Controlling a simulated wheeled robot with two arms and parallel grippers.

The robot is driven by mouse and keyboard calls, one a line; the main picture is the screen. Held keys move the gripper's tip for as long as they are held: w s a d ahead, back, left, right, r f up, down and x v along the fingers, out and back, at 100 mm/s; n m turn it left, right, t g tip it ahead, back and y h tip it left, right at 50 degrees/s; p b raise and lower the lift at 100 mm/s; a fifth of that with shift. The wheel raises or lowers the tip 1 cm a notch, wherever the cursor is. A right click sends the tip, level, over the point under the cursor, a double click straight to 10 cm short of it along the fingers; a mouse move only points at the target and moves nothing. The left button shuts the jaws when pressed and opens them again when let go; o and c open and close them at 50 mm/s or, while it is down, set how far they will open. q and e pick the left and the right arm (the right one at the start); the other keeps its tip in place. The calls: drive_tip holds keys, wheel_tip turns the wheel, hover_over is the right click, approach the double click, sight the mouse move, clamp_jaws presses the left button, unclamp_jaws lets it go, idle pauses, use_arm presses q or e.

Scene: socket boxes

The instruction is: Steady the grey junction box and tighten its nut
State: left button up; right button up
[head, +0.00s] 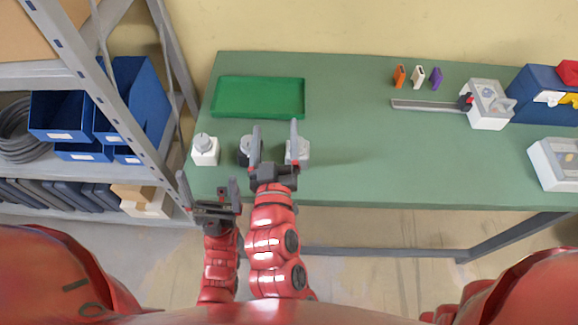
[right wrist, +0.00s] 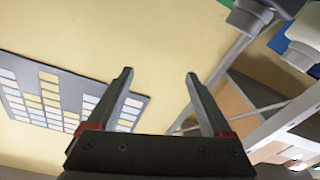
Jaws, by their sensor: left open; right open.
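Three small boxes with round tops stand near the front left of the green table: a white box (head: 205,157), a dark grey box (head: 244,153) and a lighter grey box (head: 303,153). The lighter one looks like the grey junction box; its nut is hard to make out behind a finger. My right gripper (head: 275,140) is open, with one finger overlapping the dark box and the other the lighter box. In the right wrist view nothing sits between its fingers (right wrist: 160,95). My left gripper (head: 209,188) is open and empty, at the table's front edge below the white box.
A green tray (head: 260,79) lies behind the boxes. A shelf with blue bins (head: 128,100) stands close left. The table's middle is clear.

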sight(304, 156)
drive_tip(key=s+d+f+m+g+h, duration=0.1)
drive_tip(key=f+m, duration=0.1)
drive_tip(key=s+d+f+m+g+h, duration=0.1)
drive_tip(key=f+m+g, duration=0.1)
drive_tip(key=s+d+f+m+g+h, duration=0.1)
drive_tip(key=f+m, duration=0.1)
drive_tip(key=f, duration=0.1)
drive_tip(key=shift+s+h, duration=0.3)
drive_tip(key=shift+h, duration=0.1)
drive_tip(key=shift+w+d+f+m+g, duration=0.15)
drive_tip(key=shift+w+m+g, duration=0.15)
drive_tip(key=shift+g, duration=0.1)
drive_tip(key=x, duration=1.1)
drive_tip(key=shift+w+r, duration=0.1)
drive_tip(key=shift+r, duration=0.1)
drive_tip(key=shift+c, duration=0.3)
clamp_jaws()
drive_tip(key=shift+o, duration=0.2)
unclamp_jaws()
